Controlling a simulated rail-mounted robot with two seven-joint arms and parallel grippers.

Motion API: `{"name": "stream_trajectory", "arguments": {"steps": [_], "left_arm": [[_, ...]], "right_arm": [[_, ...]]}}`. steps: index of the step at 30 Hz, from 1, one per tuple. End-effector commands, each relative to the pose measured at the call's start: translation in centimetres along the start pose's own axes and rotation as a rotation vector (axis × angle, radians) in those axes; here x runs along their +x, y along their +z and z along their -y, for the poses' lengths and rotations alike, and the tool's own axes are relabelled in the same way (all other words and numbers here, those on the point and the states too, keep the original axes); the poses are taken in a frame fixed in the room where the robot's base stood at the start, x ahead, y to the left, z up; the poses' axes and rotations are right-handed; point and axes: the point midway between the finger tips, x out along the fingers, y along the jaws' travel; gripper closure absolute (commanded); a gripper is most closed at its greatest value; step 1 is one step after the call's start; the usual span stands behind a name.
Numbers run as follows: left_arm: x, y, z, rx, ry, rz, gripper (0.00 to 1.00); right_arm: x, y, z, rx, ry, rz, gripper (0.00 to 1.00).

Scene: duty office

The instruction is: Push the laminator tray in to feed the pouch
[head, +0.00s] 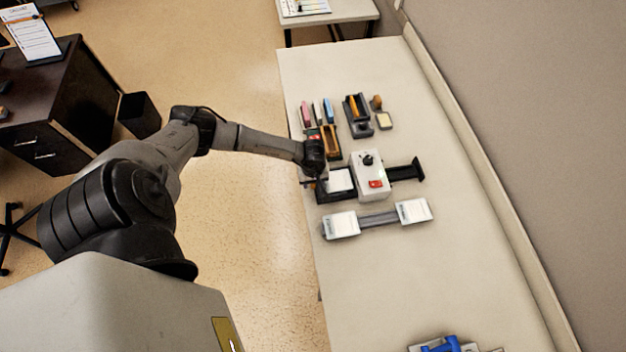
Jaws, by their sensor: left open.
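The laminator (371,183) is a white box with a black knob and a red switch, standing on the long pale table. Its dark tray (325,197) sticks out on the left side, with a white pouch (342,180) lying on it. A black piece (407,171) sticks out on the laminator's right side. My left gripper (317,178) is open at the tray's outer left end, pointing down. Whether it touches the tray cannot be told, and its fingers are small and partly hidden by the wrist. My right gripper is not in view.
Pens (328,110), an orange-and-black holder (356,115) and a wooden-framed item (331,143) stand behind the tray. Two white blocks joined by a grey bar (378,219) lie in front. A blue item (440,346) is at the bottom edge. The table between is clear.

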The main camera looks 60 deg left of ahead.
Motion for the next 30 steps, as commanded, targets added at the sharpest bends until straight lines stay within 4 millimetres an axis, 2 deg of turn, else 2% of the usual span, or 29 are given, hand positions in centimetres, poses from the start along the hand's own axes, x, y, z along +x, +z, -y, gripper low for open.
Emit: {"name": "stream_trajectory", "arguments": {"steps": [5, 19, 30], "left_arm": [[0.00, 0.00, 0.02, 0.000, 0.000, 0.000, 0.56], [-0.03, -0.02, 0.01, -0.001, -0.001, 0.000, 1.00], [0.05, -0.23, 0.05, -0.008, 0.000, -0.001, 1.00]], "right_arm": [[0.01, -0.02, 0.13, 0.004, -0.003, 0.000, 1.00], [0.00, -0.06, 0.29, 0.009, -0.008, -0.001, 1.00], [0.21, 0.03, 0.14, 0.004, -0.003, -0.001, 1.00]]}}
